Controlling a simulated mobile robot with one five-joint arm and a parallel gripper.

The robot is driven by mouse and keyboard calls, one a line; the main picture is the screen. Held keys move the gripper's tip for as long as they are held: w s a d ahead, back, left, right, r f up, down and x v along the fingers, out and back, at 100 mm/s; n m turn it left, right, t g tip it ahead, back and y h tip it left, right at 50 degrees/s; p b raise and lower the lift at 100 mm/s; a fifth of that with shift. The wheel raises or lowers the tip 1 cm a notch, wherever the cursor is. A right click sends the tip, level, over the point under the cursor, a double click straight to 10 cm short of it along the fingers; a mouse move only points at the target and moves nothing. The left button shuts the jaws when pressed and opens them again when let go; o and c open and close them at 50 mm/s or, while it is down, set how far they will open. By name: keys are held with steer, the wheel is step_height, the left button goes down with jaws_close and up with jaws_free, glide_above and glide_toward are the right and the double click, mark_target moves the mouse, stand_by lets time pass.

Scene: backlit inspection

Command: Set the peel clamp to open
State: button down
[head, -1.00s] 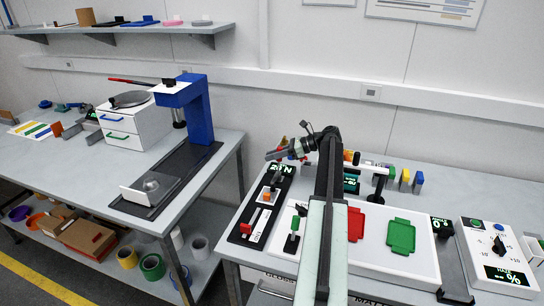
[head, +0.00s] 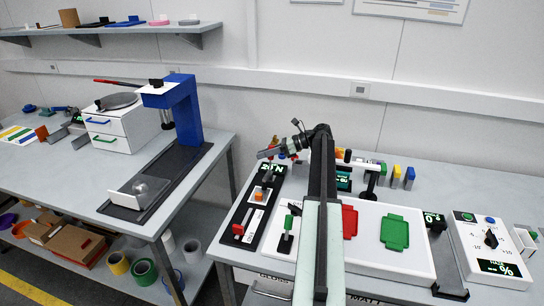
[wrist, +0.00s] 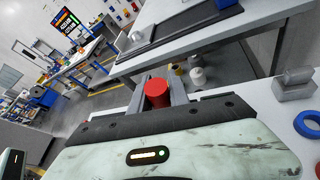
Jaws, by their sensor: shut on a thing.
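A black peel unit (head: 247,222) with a small display stands at the left end of the near bench, left of my arm. It carries a red handle (head: 239,229) and an orange knob (head: 259,195). I cannot tell which part is the clamp or how it is set. My gripper (head: 266,154) reaches out level to the left, above the back of this unit, and partly covers that area. In the wrist view my gripper (wrist: 159,88) is shut on a red cylinder (wrist: 157,93), held between its two grey fingers.
A dial box (head: 491,240) stands farther right. A blue press (head: 185,115) stands on the left bench, across a gap.

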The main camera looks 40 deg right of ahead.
steer(key=shift+d, duration=0.1)
steer(key=c, duration=1.3)
jaws_free()
steer(key=shift+o, duration=0.2)
